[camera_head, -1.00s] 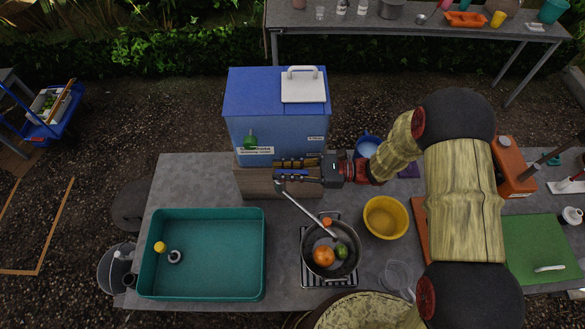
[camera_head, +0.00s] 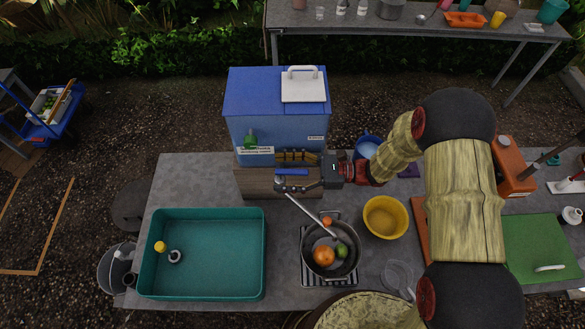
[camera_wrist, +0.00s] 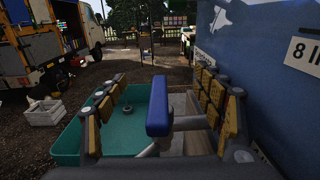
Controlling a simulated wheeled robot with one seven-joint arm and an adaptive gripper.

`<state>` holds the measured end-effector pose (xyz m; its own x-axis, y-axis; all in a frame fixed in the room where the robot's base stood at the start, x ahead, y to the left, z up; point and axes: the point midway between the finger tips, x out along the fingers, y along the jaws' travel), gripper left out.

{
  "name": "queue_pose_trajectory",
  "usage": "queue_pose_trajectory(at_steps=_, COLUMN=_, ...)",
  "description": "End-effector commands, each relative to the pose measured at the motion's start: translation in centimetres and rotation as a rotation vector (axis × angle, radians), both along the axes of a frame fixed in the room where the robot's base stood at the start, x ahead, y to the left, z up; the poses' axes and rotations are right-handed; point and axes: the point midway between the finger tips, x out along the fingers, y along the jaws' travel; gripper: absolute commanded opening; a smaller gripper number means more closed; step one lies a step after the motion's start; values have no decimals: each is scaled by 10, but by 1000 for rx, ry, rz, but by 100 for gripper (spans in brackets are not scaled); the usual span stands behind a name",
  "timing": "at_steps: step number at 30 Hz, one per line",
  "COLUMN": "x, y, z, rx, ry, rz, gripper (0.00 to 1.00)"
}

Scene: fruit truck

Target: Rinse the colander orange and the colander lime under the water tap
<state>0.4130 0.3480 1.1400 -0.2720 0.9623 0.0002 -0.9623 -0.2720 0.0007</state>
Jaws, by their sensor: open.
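An orange (camera_head: 323,256) and a lime (camera_head: 342,251) lie side by side in a round dark pan-like vessel (camera_head: 313,268) in the head view. A light grey bar (camera_head: 312,216) slants from its inside up toward the tap. The blue water tank (camera_head: 275,95) stands behind, and its tap has a blue lever (camera_head: 291,172). My gripper (camera_head: 281,171) is open in front of the tank, one finger on each side of the lever. The wrist view shows the blue lever (camera_wrist: 158,112) between the spread fingers, with a gap on both sides. I cannot tell whether water runs.
A teal basin (camera_head: 205,215) sits on the left of the table with two small items in it. A yellow bowl (camera_head: 404,228) stands right of the pan. A green board (camera_head: 540,240) lies at the far right. Bare grey tabletop shows between basin and pan.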

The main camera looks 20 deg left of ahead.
Motion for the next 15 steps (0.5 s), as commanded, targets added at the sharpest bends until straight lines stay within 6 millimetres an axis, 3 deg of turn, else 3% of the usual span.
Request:
queue_pose_trajectory(at_steps=7, x=1, y=-2, z=0, rx=0, ry=0, rz=-1, gripper=68)
queue_pose_trajectory(at_steps=15, x=7, y=-25, z=0, rx=0, ry=0, rz=-2, gripper=68)
